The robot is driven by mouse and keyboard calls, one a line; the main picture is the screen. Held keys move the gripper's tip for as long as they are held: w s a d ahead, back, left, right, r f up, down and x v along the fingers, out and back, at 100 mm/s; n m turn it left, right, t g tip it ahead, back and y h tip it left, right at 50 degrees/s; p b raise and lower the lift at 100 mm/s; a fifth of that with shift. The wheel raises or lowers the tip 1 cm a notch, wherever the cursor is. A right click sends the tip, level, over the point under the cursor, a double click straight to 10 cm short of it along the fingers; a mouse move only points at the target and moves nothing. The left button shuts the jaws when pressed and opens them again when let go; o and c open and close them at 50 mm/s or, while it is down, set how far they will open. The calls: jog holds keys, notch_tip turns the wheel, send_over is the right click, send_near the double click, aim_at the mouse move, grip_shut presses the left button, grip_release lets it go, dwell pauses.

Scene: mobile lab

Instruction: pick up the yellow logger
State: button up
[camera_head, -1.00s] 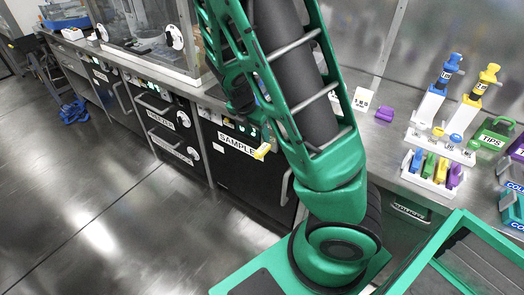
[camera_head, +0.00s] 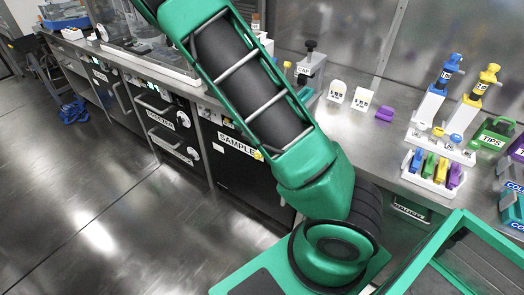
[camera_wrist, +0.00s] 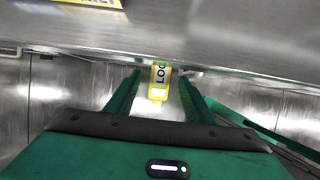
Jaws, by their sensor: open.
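The yellow logger (camera_wrist: 159,82) is a small block with a white patch and the letters "LOG" in part; it shows in the wrist view just below a grey metal edge. My gripper (camera_wrist: 161,92) is open, its two green fingers pointing toward the logger, one on each side of it in the picture. Gaps show between logger and fingers; whether it lies fully between the tips I cannot tell. In the head view a small yellow piece (camera_head: 258,155) shows beside the SAMPLE label, mostly behind my arm; it may be the logger. My gripper is not visible there.
The steel bench (camera_head: 336,130) carries a purple block (camera_head: 384,114), white labelled blocks (camera_head: 362,98), a rack of coloured pieces (camera_head: 433,179) and a green TIPS box (camera_head: 493,134). Dark drawers (camera_head: 168,128) line its front. The floor (camera_head: 90,220) at left is clear.

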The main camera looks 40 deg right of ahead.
jog(key=shift+x, duration=1)
grip_shut()
jog(key=shift+a, duration=0.1)
jog(key=shift+s+a+r, duration=0.1)
jog(key=shift+a+r, duration=0.3)
jog(key=shift+r, duration=0.05)
jog(key=s+a+r, duration=0.2)
jog(key=a+r, duration=0.1)
jog(key=a, duration=0.3)
jog(key=s+a+r, duration=0.2)
jog(key=a+r, duration=0.2)
jog(key=a, duration=0.2)
jog(key=shift+s, duration=0.3)
